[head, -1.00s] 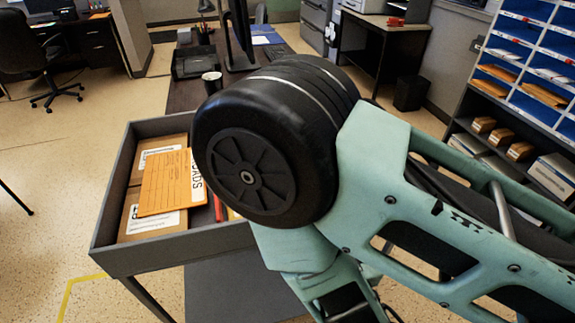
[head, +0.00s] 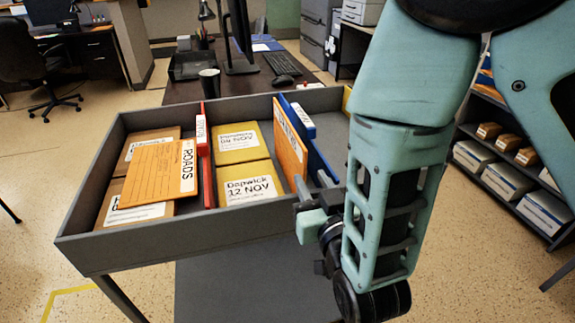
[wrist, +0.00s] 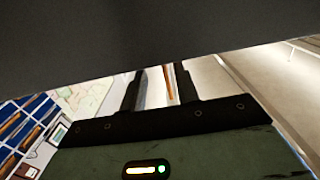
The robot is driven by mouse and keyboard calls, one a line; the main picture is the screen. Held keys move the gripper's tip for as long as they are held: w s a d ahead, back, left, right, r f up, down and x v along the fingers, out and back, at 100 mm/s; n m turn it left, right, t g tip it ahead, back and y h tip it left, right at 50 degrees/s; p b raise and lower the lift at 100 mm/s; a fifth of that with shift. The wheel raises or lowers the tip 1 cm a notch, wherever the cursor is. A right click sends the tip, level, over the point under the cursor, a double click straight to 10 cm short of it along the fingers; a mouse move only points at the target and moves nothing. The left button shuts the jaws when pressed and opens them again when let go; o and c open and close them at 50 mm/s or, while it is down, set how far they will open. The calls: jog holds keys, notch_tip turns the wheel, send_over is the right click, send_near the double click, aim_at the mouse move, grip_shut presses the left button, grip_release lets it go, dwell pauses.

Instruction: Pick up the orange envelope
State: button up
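An orange envelope marked ROADS (head: 155,172) lies flat over brown envelopes in the left part of the grey tray (head: 170,247). A second orange envelope or folder (head: 289,140) stands on edge, leaning, right of the yellow envelopes. My gripper (head: 314,188) is at the tray's right front, close to the lower end of the standing orange one; I cannot tell whether they touch. In the wrist view my gripper (wrist: 160,84) shows two fingers apart, with a gap and nothing clearly held. A dark surface hides the fingertips there.
A red divider (head: 207,160) stands between the ROADS envelope and the yellow envelopes (head: 250,188). A blue divider (head: 318,150) stands right of the standing orange piece. A desk with a black cup (head: 209,82) and monitor (head: 240,40) is behind. Shelves are at right.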

aim_at(297, 157)
jog(key=shift+w+f+b, duration=0.2)
jog(key=shift+f+b, duration=0.05)
jog(key=shift+b, duration=0.75)
jog(key=shift+w+r, duration=0.2)
jog(key=shift+w, duration=0.05)
jog(key=x, duration=0.2)
jog(key=p+x, duration=0.1)
jog(key=x, duration=0.3)
jog(key=shift+a+r, duration=0.35)
jog(key=shift+a, duration=0.05)
jog(key=shift+w+a, duration=0.15)
jog(key=shift+w, duration=0.35)
grip_shut()
